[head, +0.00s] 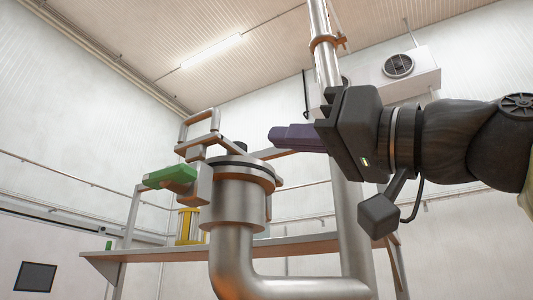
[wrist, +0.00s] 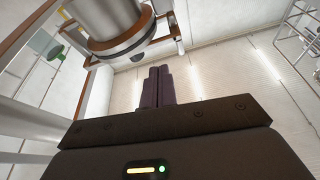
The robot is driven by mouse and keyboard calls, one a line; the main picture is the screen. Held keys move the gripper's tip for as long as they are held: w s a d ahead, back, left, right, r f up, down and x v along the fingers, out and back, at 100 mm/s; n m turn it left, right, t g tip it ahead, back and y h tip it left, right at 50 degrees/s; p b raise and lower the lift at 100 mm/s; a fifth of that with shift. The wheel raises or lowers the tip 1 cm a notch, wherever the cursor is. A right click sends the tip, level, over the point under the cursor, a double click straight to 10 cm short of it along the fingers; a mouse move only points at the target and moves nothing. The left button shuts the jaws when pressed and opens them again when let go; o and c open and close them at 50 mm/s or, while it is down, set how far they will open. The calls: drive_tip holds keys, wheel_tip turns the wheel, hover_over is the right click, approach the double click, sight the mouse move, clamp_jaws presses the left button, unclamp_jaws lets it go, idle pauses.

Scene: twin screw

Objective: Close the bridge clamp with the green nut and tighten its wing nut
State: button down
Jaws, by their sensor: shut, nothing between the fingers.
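The green wing nut (head: 170,177) sticks out to the left of the vessel top in the head view, on a grey metal block. The bridge clamp (head: 205,140) is a grey metal frame with a raised loop, at the dark lid on top of the steel vessel (head: 238,205). Whether its bar is seated is unclear. My gripper (head: 272,134) comes in from the right, its purple fingers together and empty, pointing left near the upper right of the lid, apart from the green nut. The fingers also show in the wrist view (wrist: 158,70).
A steel pipe (head: 327,60) rises behind my gripper, and a bent pipe (head: 235,270) runs below the vessel. A shelf (head: 295,245) with a yellow object (head: 188,226) stands behind. The air to the upper left of the clamp is free.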

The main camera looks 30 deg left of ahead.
drive_tip(key=v, duration=0.3)
drive_tip(key=shift+d+f+b, duration=0.1)
drive_tip(key=shift+d+b, duration=0.1)
drive_tip(key=shift+b, duration=0.2)
drive_tip(key=shift+w, duration=0.2)
